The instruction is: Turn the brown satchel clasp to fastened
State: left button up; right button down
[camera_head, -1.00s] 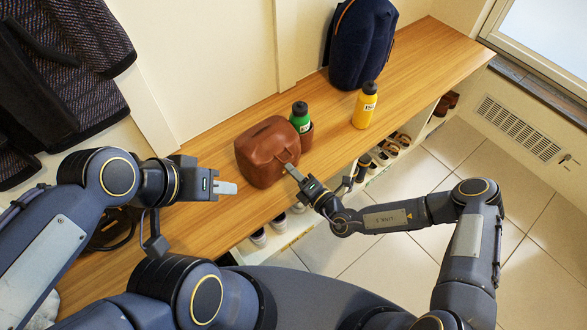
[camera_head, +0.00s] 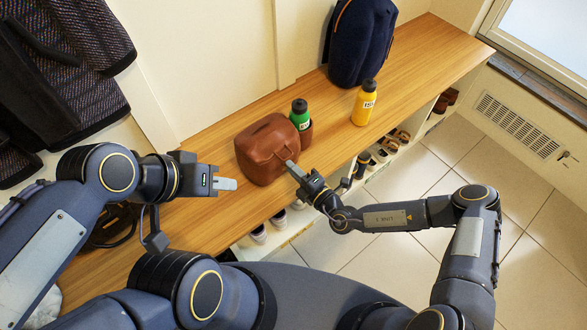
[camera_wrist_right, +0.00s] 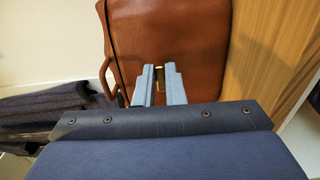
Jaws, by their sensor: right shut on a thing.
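The brown satchel (camera_head: 262,142) stands on the wooden bench, its front toward me. It also fills the top of the right wrist view (camera_wrist_right: 180,35). Its small brass clasp (camera_wrist_right: 158,75) shows between the fingertips of my right gripper (camera_wrist_right: 159,84). In the head view my right gripper (camera_head: 292,168) is at the satchel's front, shut on the clasp, and hides it there. How far the clasp is turned cannot be made out. My left gripper (camera_head: 226,184) hangs over the bench, left of the satchel and apart from it. Its finger gap cannot be seen.
A yellow bottle (camera_head: 364,103) and a navy backpack (camera_head: 362,42) stand farther along the bench (camera_head: 430,50). Shoes (camera_head: 378,154) sit in the cubbies below. Dark coats (camera_head: 60,80) hang at left.

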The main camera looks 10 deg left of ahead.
jog(key=c, duration=1.5)
grip_release()
jog(key=v, duration=0.7)
jog(key=shift+s+d+p, duration=0.2)
jog(key=shift+d+p, duration=0.15)
jog(key=shift+p, duration=0.1)
